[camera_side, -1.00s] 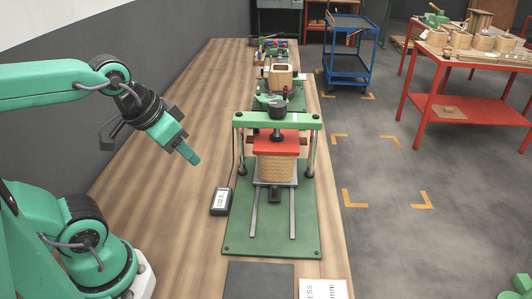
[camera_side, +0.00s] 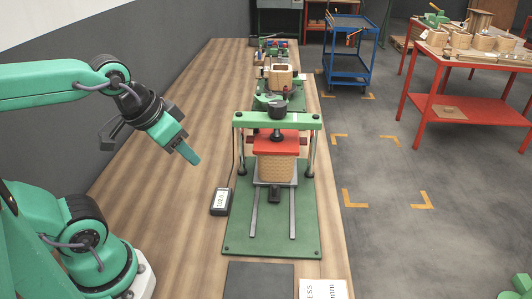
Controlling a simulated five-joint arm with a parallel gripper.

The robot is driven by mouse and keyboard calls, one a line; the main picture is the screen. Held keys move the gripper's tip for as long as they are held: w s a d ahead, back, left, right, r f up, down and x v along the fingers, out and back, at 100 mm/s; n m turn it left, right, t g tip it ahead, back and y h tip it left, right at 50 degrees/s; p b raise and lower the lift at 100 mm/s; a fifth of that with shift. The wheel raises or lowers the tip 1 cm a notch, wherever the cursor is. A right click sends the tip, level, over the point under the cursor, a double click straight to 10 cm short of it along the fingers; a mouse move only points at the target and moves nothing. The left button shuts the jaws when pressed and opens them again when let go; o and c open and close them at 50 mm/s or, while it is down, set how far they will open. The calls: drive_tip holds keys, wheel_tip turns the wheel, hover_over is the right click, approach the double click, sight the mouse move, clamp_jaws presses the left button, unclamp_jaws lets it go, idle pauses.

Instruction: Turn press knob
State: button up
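The press (camera_side: 300,122) stands on a green base plate (camera_side: 260,235) on the wooden bench. The dark press knob (camera_side: 278,107) sits on top of its green crossbar. Under the crossbar a red plate (camera_side: 275,141) rests on top of a tan wound coil block (camera_side: 276,170). I cannot tell whether the plate presses on it firmly. My gripper (camera_side: 190,155) is to the left of the press, apart from it, pointing down and right over bare bench. One green finger shows clearly; whether it is open or shut is hidden.
A small display box (camera_side: 221,201) lies left of the base plate. A dark mat (camera_side: 260,281) and a white printed card (camera_side: 322,289) lie in front. Another fixture with a wooden coil former (camera_side: 280,76) stands behind the press.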

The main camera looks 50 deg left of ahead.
drive_tip(key=o, duration=0.6)
drive_tip(key=shift+w+r, duration=0.1)
drive_tip(key=shift+o, duration=0.5)
drive_tip(key=shift+w+r, duration=0.4)
drive_tip(key=shift+r, duration=0.05)
wheel_tip(320, 180, up, 6)
drive_tip(key=n+g, duration=0.5)
drive_tip(key=n, duration=0.4)
hover_over(277, 103)
drive_tip(key=shift+s+d+f, duration=0.2)
drive_tip(key=shift+s+d, duration=0.05)
drive_tip(key=shift+s, duration=0.2)
drive_tip(key=shift+w+a+f+g, duration=0.15)
drive_tip(key=shift+w+f+g, duration=0.15)
drive_tip(key=shift+w, duration=0.15)
drive_tip(key=shift+f, duration=0.1)
drive_tip(key=shift+f, duration=3.8)
